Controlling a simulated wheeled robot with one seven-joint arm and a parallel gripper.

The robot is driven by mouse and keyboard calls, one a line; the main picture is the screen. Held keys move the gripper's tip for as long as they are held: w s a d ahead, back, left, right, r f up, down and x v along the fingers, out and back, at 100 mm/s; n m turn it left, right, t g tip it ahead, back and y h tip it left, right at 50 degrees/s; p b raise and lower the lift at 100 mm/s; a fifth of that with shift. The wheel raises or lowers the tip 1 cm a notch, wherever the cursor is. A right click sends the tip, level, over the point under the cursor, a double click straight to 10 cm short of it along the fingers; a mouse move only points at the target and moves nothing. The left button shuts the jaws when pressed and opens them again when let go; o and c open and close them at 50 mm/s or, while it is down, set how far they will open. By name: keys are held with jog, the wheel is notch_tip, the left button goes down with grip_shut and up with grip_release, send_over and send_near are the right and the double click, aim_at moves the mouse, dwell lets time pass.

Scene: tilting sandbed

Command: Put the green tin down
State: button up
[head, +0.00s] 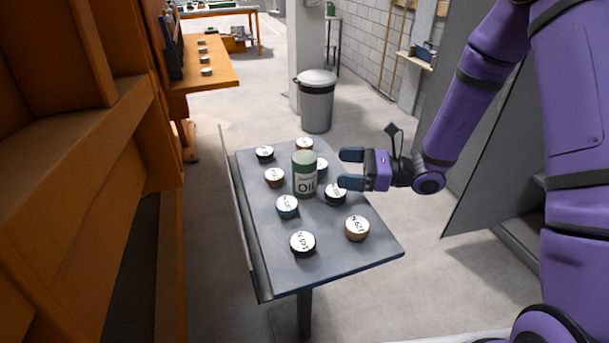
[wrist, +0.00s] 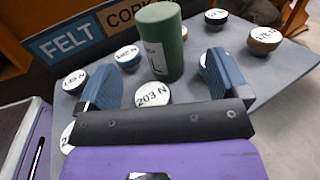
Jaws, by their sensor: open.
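The green tin (head: 304,174), with a white label reading "OIL", stands upright on the tilting table (head: 340,262) among several round pucks. My gripper (head: 350,169) is at the tin's right in the head view, its fingers apart, with a gap between them and the tin. In the wrist view the tin (wrist: 160,42) stands just beyond the open fingertips (wrist: 155,84), and nothing is between them except a puck marked "203 N" (wrist: 153,94) on the table below.
Black, blue and tan pucks, such as a tan one (head: 357,228) and a black one (head: 303,243), are spread over the table. A sign reading "FELT" and "CORK" (wrist: 70,42) runs along one edge. A grey bin (head: 316,103) stands behind; orange shelving (head: 75,150) is at left.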

aim_at(304, 163)
jog(key=a, duration=0.3)
jog(key=w+a, duration=0.1)
jog(key=a, duration=0.2)
jog(key=w+a, duration=0.1)
jog(key=a, duration=0.2)
jog(key=shift+a, duration=0.4)
jog(key=c, duration=1.2)
jog(key=shift+c, duration=0.6)
jog(key=shift+r, duration=0.1)
